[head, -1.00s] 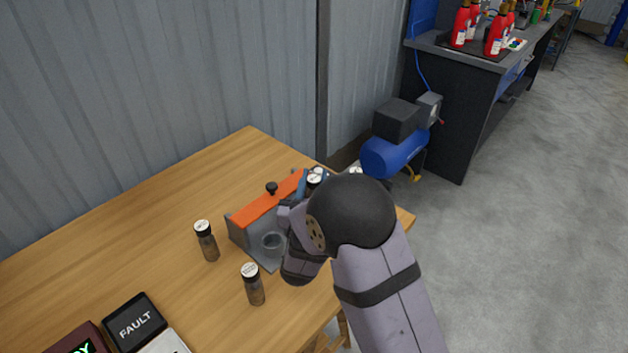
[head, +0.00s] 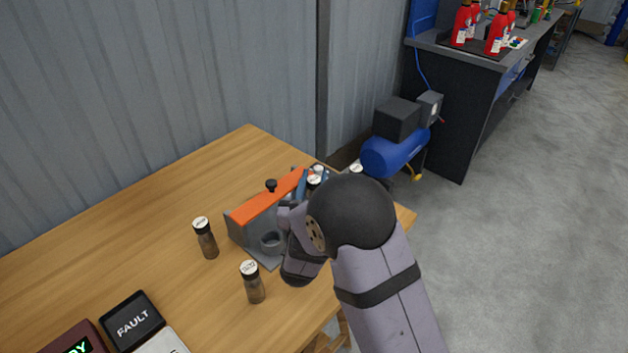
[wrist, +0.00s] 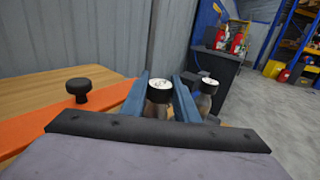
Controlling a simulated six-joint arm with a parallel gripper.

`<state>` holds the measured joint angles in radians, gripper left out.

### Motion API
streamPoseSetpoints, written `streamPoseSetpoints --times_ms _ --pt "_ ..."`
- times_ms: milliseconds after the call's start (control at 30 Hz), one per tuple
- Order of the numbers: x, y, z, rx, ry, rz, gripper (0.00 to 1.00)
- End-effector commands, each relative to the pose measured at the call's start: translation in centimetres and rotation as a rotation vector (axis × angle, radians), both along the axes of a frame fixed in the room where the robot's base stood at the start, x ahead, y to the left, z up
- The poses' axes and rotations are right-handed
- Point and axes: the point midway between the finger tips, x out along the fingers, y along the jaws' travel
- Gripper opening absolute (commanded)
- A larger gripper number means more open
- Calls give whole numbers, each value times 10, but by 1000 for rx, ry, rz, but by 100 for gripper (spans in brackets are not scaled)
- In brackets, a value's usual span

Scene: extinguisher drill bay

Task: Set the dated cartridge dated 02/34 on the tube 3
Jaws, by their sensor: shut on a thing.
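My gripper (wrist: 160,105), with blue fingers, is shut on a white-capped cartridge (wrist: 158,89) at the orange-topped rack. That cartridge's cap also shows in the head view (head: 314,181), beside the fingers; its lower part is hidden. The grey rack (head: 238,232) has an open, empty-looking round tube (head: 272,241) at its near end. My arm hides the rest of its front, and I cannot read tube numbers. Two dark cartridges with white caps stand on the table, one left of the rack (head: 206,240) and one nearer (head: 253,284). No date is legible.
Another white-capped cartridge (wrist: 207,88) stands right of the fingers in the wrist view. A black knob (wrist: 78,90) rises from the orange strip. A FAULT box (head: 132,320) sits at the front left. The table's back left is clear.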

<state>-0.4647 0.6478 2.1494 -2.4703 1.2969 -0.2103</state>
Motion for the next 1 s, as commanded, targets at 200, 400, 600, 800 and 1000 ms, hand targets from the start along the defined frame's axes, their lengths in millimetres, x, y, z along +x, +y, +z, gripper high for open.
streamPoseSetpoints --times_ms 200,400,600,800,1000 --pt "0 0 1 0 -3 0 35" --pt "-1 0 -1 -1 2 0 35" --pt "-10 3 -1 0 2 2 35" --pt "-24 5 -1 -1 1 1 35" --pt "-38 8 -1 1 0 1 35"
